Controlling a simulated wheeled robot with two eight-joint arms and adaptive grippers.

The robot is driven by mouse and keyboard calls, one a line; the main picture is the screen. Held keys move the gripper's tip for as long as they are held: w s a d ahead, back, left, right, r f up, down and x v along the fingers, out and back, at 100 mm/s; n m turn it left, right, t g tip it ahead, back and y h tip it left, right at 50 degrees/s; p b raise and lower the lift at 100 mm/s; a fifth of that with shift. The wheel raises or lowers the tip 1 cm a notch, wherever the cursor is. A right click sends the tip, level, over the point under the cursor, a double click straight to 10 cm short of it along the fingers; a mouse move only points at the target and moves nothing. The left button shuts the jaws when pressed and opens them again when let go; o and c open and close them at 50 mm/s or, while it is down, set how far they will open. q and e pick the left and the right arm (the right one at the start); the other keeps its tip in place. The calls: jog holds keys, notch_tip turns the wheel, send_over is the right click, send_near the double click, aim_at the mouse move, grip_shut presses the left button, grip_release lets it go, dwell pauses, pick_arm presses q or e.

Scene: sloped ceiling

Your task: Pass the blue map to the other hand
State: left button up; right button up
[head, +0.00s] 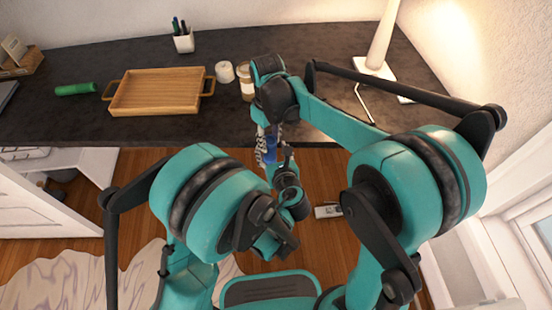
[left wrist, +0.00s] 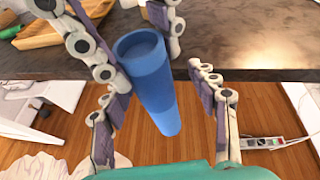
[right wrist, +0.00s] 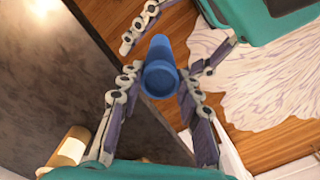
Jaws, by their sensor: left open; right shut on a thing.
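The blue map is a rolled blue tube (left wrist: 150,85), shown in the left wrist view and end-on in the right wrist view (right wrist: 160,78). In the head view only a small blue part (head: 271,153) shows between the grippers. My right gripper (right wrist: 160,73) is shut on the map, with a finger on each side. My left gripper (left wrist: 155,82) is open, its fingers spread on either side of the map with a clear gap on the right. The two grippers are very close together, just off the table's front edge.
The dark table (head: 60,125) carries a wooden tray (head: 155,90), a green roll (head: 76,89), a pen cup (head: 184,41), a white candle-like cylinder (head: 224,71), a jar (head: 246,80) and a white lamp (head: 374,68). A power strip (head: 328,211) lies on the wooden floor.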

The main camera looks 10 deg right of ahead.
pick_arm(q)
jog(key=shift+x, duration=1.9)
jog(key=c, duration=1.3)
jog(key=shift+c, duration=0.2)
pick_arm(e)
jog(key=shift+a, duration=0.15)
pick_arm(q)
jog(key=shift+d, duration=0.1)
grip_shut()
pick_arm(e)
jog(key=o, duration=1.2)
jog(key=shift+r, duration=0.1)
